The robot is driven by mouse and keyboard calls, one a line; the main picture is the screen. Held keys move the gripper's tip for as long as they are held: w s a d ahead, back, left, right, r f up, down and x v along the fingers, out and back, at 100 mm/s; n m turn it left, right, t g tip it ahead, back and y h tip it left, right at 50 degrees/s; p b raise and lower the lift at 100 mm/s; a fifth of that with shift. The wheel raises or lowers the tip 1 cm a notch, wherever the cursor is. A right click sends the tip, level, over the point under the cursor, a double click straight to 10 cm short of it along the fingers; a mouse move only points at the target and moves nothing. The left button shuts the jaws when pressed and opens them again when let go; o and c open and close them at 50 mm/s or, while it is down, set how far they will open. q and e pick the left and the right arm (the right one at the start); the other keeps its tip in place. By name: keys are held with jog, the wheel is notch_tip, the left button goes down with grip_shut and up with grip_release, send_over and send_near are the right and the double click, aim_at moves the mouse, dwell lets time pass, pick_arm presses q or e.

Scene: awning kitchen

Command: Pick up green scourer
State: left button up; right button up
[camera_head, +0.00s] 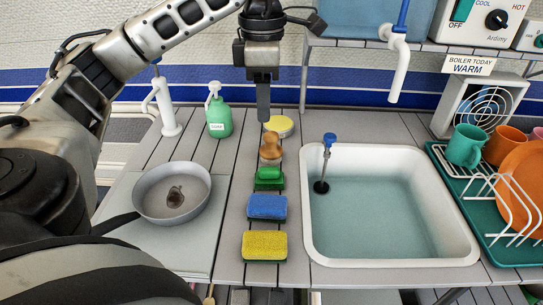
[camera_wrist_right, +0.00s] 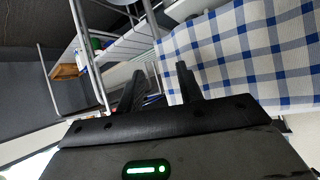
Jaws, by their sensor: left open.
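The green scourer (camera_head: 268,175) is a small bright green pad on a darker green base. It lies on the slatted counter, in a line between a wooden-topped brush (camera_head: 271,148) and a blue sponge (camera_head: 267,207). My left gripper (camera_head: 263,112) points down above the counter, behind the green scourer in the picture and apart from it. It is open and holds nothing that I can see; its two fingers overlap in this view. My right gripper (camera_wrist_right: 161,80) shows in the right wrist view with its fingers apart and nothing between them.
A yellow sponge (camera_head: 265,246) lies at the front of the line and a yellow round pad (camera_head: 280,125) at its back. A pan (camera_head: 150,192) is left, a green bottle (camera_head: 218,118) behind, and a water-filled sink (camera_head: 449,245) right. A checked cloth (camera_wrist_right: 240,50) is near my right gripper.

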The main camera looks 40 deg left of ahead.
pick_arm(q)
jog(key=b, duration=0.3)
send_over(269, 169)
jog(key=f, duration=1)
jog(key=shift+s+a+f, duration=0.15)
jog(key=shift+s+a, duration=0.05)
jog(key=shift+a, duration=0.15)
jog(key=shift+w+d+f, duration=0.1)
jog(key=shift+d+f, duration=0.1)
jog(key=shift+f, duration=1.3)
jog(key=shift+w+d+f, duration=0.1)
jog(key=shift+d+f, duration=0.05)
jog(key=shift+f, duration=1.3)
jog(key=c, duration=0.7)
